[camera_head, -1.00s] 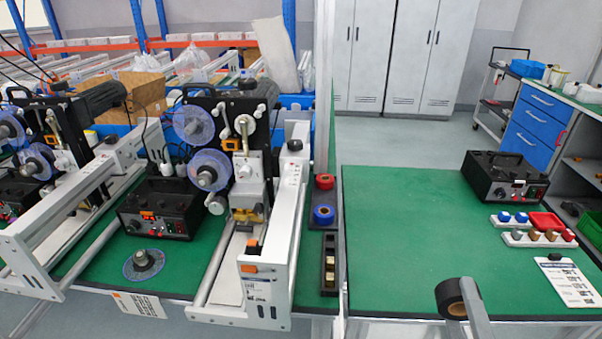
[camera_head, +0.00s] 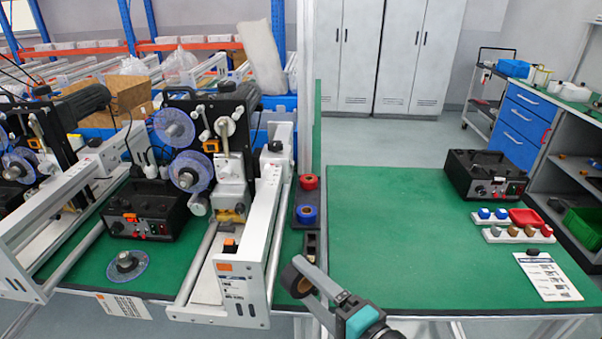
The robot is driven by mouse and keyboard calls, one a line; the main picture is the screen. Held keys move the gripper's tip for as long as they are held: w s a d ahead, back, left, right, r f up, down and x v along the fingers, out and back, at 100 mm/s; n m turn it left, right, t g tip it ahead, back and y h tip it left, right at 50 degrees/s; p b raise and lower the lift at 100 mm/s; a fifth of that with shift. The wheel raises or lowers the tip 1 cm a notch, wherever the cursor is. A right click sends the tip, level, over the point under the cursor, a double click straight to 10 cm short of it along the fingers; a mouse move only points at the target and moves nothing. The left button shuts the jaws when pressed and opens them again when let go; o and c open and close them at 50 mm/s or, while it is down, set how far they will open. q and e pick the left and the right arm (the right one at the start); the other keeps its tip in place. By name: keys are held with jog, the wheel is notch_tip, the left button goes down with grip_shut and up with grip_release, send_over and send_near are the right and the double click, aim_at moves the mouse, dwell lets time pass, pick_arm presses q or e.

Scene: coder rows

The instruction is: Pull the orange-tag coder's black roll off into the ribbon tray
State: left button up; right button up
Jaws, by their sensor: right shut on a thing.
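My right gripper (camera_head: 312,281) reaches in from the lower right. It is shut on a black roll (camera_head: 292,279) with a brown core, held in front of the gap between the two green tables. The orange-tag coder (camera_head: 231,224) stands on the left table. Its two clear blue discs (camera_head: 188,171) show grey hubs and no black roll. The dark ribbon tray (camera_head: 305,188) is at that table's right edge, beyond my gripper, with a red roll (camera_head: 308,181) and a blue roll (camera_head: 306,214) in it. The roll is apart from the coder. My left gripper is not in view.
A black control box (camera_head: 150,215) and a loose clear disc (camera_head: 127,265) are left of the coder's frame. The right table (camera_head: 400,250) is mostly bare, with another black box (camera_head: 487,175), coloured knobs and a printed card (camera_head: 548,275) at its right.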

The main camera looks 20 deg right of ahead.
jog(key=shift+d+f+n+g+y, duration=0.4)
jog(key=shift+f+n+g+y, duration=0.2)
jog(key=shift+n+g+y, duration=0.35)
jog(key=shift+s+d+f+n+g+y, duration=0.1)
jog(key=shift+d+f+n+g+y, duration=0.15)
jog(key=shift+n+g+y, duration=0.35)
jog(key=shift+d+f+n+g+y, duration=0.25)
jog(key=shift+n+g+y, duration=0.2)
jog(key=shift+n+y, duration=0.15)
jog(key=n+g+y, duration=0.1)
jog(key=d+n+g, duration=0.1)
jog(key=f+n+g+y, duration=0.1)
jog(key=n+g, duration=0.1)
jog(key=shift+s+d+y, duration=0.1)
jog(key=shift+d+y, duration=0.25)
jog(key=shift+d, duration=0.05)
jog(key=shift+n+g, duration=0.25)
jog(key=shift+g, duration=0.15)
